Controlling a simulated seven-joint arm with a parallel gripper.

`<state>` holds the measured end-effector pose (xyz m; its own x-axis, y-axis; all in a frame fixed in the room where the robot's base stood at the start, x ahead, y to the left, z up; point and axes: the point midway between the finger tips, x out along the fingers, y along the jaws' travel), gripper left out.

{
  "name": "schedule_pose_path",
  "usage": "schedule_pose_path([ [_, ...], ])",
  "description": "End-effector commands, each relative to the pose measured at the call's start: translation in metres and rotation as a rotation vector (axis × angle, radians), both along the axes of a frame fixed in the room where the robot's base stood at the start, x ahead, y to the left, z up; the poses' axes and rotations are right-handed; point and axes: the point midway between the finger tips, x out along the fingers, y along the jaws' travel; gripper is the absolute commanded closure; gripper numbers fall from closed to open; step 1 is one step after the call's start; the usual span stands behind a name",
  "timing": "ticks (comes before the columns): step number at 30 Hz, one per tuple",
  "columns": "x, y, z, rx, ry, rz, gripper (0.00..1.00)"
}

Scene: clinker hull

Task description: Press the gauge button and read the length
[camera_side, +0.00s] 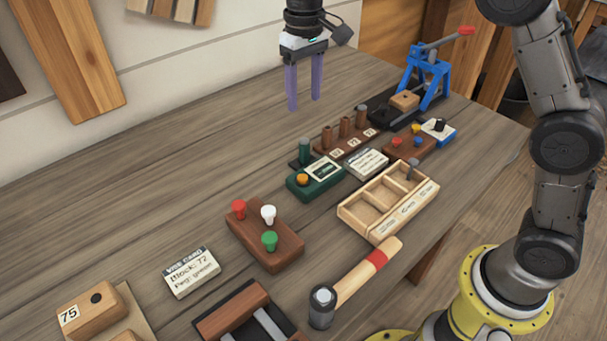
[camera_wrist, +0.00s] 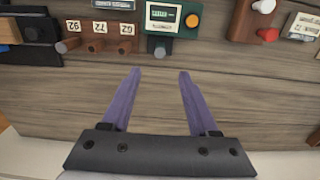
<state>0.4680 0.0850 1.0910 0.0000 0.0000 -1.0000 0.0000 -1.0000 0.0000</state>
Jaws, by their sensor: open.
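The gauge (camera_side: 322,176) is a green box with a small display and an orange button (camera_side: 302,180), on the table in the middle of the side view. A dark green cylinder stands at its back end. In the wrist view the gauge (camera_wrist: 161,22) is at the top centre, with the orange button (camera_wrist: 192,21) to the right of its display. The display's reading is too small to make out. My gripper (camera_side: 304,104) is open and empty, its two purple fingers pointing down above the table, behind and apart from the gauge. The fingers (camera_wrist: 160,72) are spread below the gauge in the wrist view.
A white card (camera_side: 367,164) and a divided wooden tray (camera_side: 389,198) are close by. A job card (camera_side: 192,272) reads "Block: 72, Peg: green". The table's left back is clear.

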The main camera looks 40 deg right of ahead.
Motion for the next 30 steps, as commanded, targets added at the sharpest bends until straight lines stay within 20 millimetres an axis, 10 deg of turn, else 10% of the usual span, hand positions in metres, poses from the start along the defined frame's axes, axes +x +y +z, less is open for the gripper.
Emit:
schedule_pose_path([
  [4, 0.0000, 0.0000, 0.0000, 0.000, 0.000, 0.000, 0.39],
  [14, 0.0000, 0.0000, 0.0000, 0.000, 0.000, 0.000, 0.99],
  [30, 0.0000, 0.0000, 0.0000, 0.000, 0.000, 0.000, 1.00],
])
